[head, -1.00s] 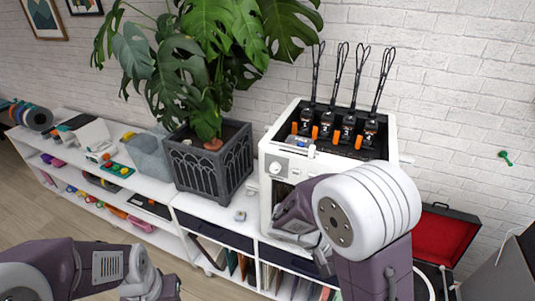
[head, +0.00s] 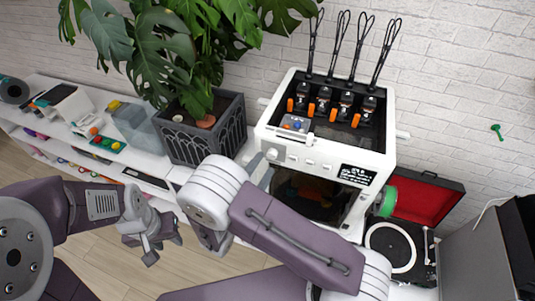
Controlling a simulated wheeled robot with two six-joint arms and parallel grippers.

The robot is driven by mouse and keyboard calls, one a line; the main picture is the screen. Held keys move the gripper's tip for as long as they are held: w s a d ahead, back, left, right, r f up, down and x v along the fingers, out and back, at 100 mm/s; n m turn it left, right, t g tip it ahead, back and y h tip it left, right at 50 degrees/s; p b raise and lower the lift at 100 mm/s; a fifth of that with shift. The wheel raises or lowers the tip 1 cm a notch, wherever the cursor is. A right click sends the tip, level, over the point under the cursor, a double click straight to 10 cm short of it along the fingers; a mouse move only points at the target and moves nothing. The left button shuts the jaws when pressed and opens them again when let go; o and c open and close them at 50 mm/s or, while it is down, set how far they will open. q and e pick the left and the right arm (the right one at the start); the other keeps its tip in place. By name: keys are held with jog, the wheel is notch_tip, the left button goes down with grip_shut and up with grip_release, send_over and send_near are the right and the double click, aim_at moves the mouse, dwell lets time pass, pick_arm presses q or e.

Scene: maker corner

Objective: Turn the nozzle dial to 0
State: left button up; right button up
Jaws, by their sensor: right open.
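The white printer (head: 330,150) stands on the low white shelf by the wall. A round dial (head: 272,154) sits at the upper left of its front, with smaller controls to its right. The dial's pointer and numbers are too small to read. My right gripper (head: 258,168) is open, its grey fingers just left of and below the dial. I cannot tell whether they touch it, and my own wrist hides part of the gripper. My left gripper (head: 155,243) hangs at the lower left, away from the printer, and its jaws are unclear.
A grey planter (head: 190,145) with a large leafy plant stands close left of the printer. Four-like cables rise from orange-tipped tool heads (head: 323,102) in the printer's top. A turntable (head: 392,250) with a red-lined lid and a green spool (head: 388,202) are at the right.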

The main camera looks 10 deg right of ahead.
aim_at(271, 156)
jog(key=shift+p+x, duration=0.3)
jog(key=shift+x, duration=0.7)
jog(key=shift+w+d+r, duration=0.2)
jog(key=shift+d, duration=0.1)
jog(key=shift+s+d, duration=0.15)
jog(key=shift+d, duration=0.1)
pick_arm(q)
jog(key=shift+s+r, duration=0.25)
jog(key=shift+r, duration=0.25)
jog(key=shift+s+r, duration=0.2)
jog(key=shift+r, duration=0.3)
pick_arm(e)
jog(key=shift+w+f, duration=0.1)
jog(key=shift+w, duration=0.15)
jog(key=c, duration=0.5)
grip_shut()
pick_arm(q)
jog(key=shift+w+f, duration=0.1)
jog(key=shift+w, duration=0.1)
